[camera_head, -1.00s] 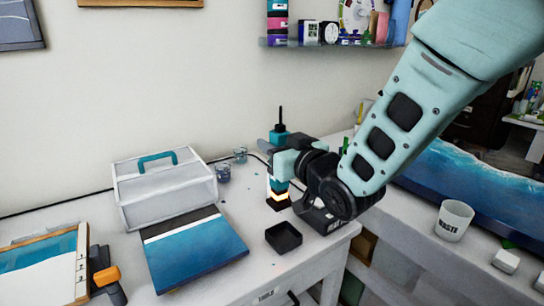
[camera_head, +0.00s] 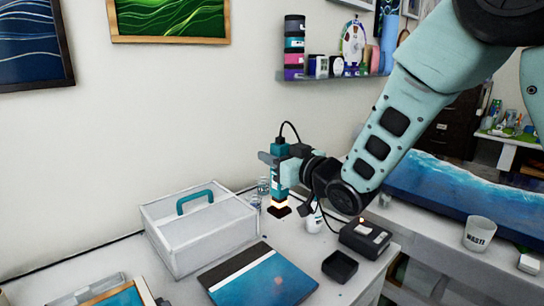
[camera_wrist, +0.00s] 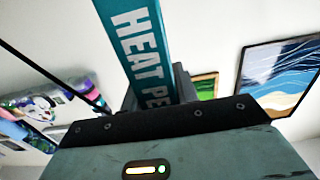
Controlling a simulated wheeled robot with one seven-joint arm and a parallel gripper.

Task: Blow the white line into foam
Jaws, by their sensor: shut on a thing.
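My gripper (camera_head: 284,160) is shut on the teal heat pen (camera_head: 280,178), held upright with its cord at the top. The pen's lower end glows orange above a dark nozzle. The pen is at the back of the table, behind the board (camera_head: 272,282) and apart from it. The board lies flat at the front, with a black strip, a white line (camera_head: 236,268) and a blue field. In the wrist view the heat pen (camera_wrist: 142,40) shows its lettering between the jaws; its tip and the board are out of that view.
A white case (camera_head: 205,240) with a teal handle stands left of the pen. A black station (camera_head: 365,238) with a red light, a white bottle (camera_head: 314,220) and a black tray (camera_head: 340,266) are to the right. A waste cup (camera_head: 479,234) stands farther right.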

